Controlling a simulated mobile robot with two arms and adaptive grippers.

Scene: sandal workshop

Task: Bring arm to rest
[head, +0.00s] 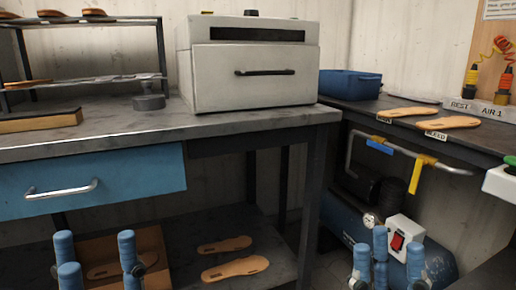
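My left gripper (97,262) is at the bottom left, its blue-padded fingers pointing up and spread apart, with nothing seen between them. It is in front of the lower shelf, below the blue drawer (95,187). My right gripper (389,262) is at the bottom right, its blue-padded fingers also pointing up and apart, with nothing seen held. It is in front of the blue compressor tank (340,222) and its red switch box (402,236). Most of both arms is out of the picture.
The workbench (110,125) bears a grey oven (250,65) and a dark weight (148,100). Two tan soles (240,268) lie on the lower shelf. A metal rail (445,167) juts out.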

